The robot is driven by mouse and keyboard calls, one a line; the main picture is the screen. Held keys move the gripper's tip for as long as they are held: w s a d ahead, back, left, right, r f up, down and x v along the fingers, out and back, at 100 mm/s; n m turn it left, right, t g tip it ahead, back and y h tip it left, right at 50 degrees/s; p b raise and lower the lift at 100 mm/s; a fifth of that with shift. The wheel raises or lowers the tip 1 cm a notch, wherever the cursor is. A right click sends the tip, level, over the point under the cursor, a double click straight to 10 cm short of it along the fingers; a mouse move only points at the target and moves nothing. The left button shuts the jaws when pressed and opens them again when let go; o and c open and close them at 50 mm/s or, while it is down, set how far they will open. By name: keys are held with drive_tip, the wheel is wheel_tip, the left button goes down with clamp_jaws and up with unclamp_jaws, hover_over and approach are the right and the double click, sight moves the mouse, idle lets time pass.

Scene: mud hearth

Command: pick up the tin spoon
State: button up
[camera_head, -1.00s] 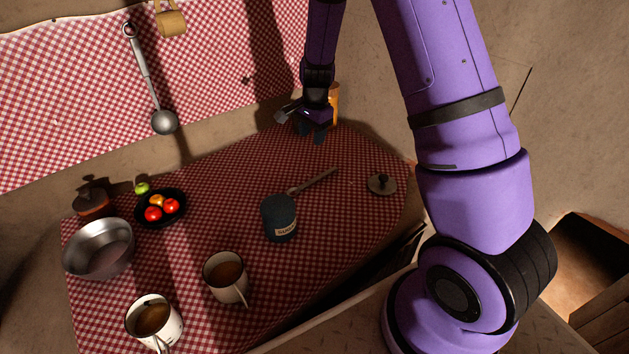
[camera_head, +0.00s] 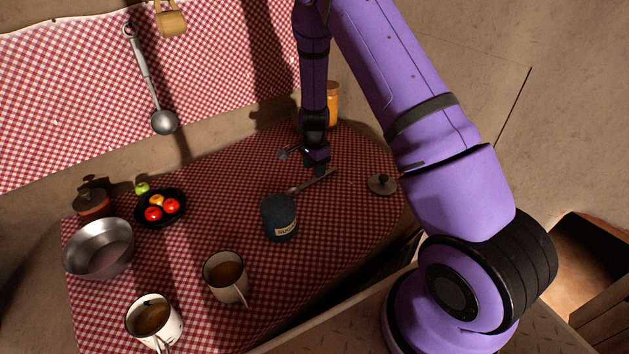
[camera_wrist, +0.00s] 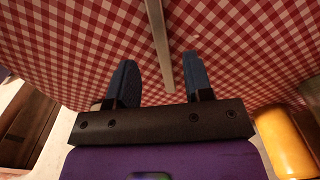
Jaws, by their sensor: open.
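The tin spoon (camera_head: 322,180) lies on the red checked cloth, its bowl end close beside the dark blue sugar tin (camera_head: 279,218) and its handle pointing up and right. My gripper (camera_head: 318,172) is over the handle in the head view and partly hides it. In the wrist view the spoon's straight handle (camera_wrist: 158,42) runs down from the top edge to between the two fingers of my gripper (camera_wrist: 160,82). The fingers are apart, with a gap on both sides of the handle. The spoon's bowl is out of the wrist view.
A round lid (camera_head: 382,184) lies right of the spoon. An orange jar (camera_head: 333,105) stands behind my gripper. Two mugs (camera_head: 226,277), a metal bowl (camera_head: 99,248) and a dark fruit dish (camera_head: 160,208) are to the left. A ladle (camera_head: 163,122) hangs on the wall.

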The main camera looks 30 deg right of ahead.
sight(313, 180)
drive_tip(key=f, duration=0.4)
drive_tip(key=shift+a+f, duration=0.3)
drive_tip(key=shift+f, duration=0.05)
clamp_jaws()
